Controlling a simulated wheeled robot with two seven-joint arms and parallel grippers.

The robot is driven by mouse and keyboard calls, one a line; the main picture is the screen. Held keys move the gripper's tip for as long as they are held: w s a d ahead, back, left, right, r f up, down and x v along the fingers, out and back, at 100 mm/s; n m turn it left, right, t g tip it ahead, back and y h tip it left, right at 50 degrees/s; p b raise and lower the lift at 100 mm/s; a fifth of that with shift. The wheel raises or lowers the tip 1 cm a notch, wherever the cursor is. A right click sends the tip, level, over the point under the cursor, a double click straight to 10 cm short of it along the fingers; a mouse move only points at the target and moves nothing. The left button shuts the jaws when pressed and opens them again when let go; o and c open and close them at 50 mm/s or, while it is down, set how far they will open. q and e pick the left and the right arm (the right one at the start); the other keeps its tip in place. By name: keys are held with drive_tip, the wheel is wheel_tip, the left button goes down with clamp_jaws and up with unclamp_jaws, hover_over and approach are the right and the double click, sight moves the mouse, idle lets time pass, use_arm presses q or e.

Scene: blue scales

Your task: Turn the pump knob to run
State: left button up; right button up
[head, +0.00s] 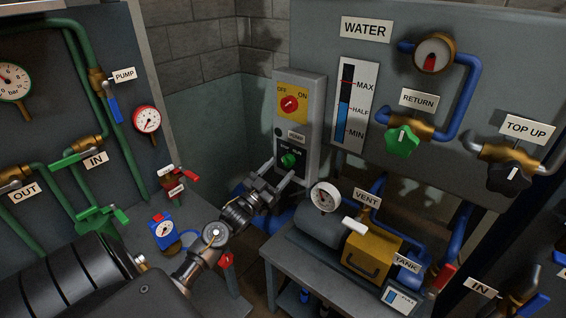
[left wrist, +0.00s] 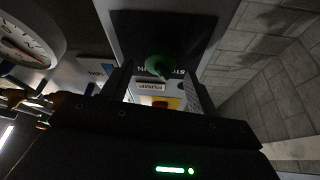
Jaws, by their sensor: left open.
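The green pump knob (head: 289,160) sits on a black plate low on the grey control box (head: 312,122), under a small PUMP label (head: 296,135). In the left wrist view the knob (left wrist: 158,64) shows upside down, with its pointer slanting toward the STOP lettering (left wrist: 178,72). My left gripper (head: 287,172) is open just in front of the knob. Its two fingers show on either side of the knob in the left wrist view (left wrist: 158,88); I cannot tell whether they touch it. My right gripper is not in view.
A red OFF/ON knob (head: 289,104) on a yellow plate is above. A stand with a tank (head: 318,225) and yellow box (head: 370,256) is close on the right. Green pipes and a blue gauge (head: 163,230) are left.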

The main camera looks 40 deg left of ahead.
sight(287, 162)
use_arm(q)
drive_tip(key=shift+x, duration=1.25)
drive_tip(key=c, duration=1)
